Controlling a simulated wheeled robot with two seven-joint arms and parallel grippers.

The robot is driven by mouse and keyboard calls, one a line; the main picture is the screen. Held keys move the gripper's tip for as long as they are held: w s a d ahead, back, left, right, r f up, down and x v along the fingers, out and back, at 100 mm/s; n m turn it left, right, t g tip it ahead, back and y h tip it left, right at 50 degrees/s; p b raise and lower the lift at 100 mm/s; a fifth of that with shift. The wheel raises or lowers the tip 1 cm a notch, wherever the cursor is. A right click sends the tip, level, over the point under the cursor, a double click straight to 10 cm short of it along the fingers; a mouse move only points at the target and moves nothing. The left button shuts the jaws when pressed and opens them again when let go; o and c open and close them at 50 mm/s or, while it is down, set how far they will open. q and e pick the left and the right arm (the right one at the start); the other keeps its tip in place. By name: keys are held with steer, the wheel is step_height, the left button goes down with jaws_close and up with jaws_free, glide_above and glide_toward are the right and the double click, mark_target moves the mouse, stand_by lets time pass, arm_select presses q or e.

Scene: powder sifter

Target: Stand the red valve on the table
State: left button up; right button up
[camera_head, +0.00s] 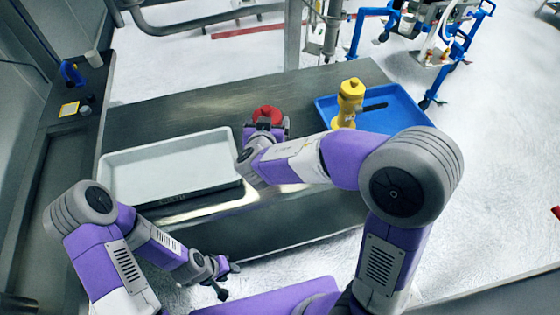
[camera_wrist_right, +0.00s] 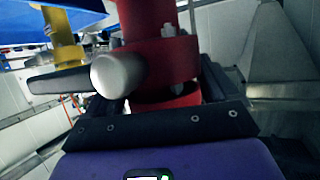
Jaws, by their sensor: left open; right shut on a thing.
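The red valve (camera_head: 268,114) is over the back middle of the dark table (camera_head: 180,112), between the white tray and the blue tray. In the right wrist view the red valve (camera_wrist_right: 158,30) fills the upper middle, with a silver knob and dark lever at its side. My right gripper (camera_head: 266,130) is shut on the red valve. Its jaws hide the lower part in the head view, so I cannot tell whether the valve touches the table. My left gripper (camera_head: 222,279) is open and empty, low in front of the table's front edge.
A white tray (camera_head: 165,163) lies empty at the left of the table. A blue tray (camera_head: 410,120) at the right holds a yellow valve (camera_head: 347,102) with a dark lever. The table behind the white tray is clear. A side counter runs along the left.

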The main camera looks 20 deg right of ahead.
steer(key=w+d+r+b, duration=0.3)
steer(key=d+r, duration=0.2)
step_height(320, 180, down, 9)
steer(key=b, duration=0.2)
steer(key=shift+w+f+n+y, duration=0.2)
steer(key=shift+w+n+y, duration=0.05)
steer(key=shift+n+y, duration=0.05)
steer(key=shift+a+f+b, duration=0.1)
steer(key=shift+f+b, duration=0.05)
steer(key=shift+b, duration=0.25)
steer(key=o, duration=1.8)
steer(key=shift+o, duration=0.2)
steer(key=v, duration=1.2)
steer(key=shift+s+p, duration=0.15)
steer(key=shift+p, duration=0.2)
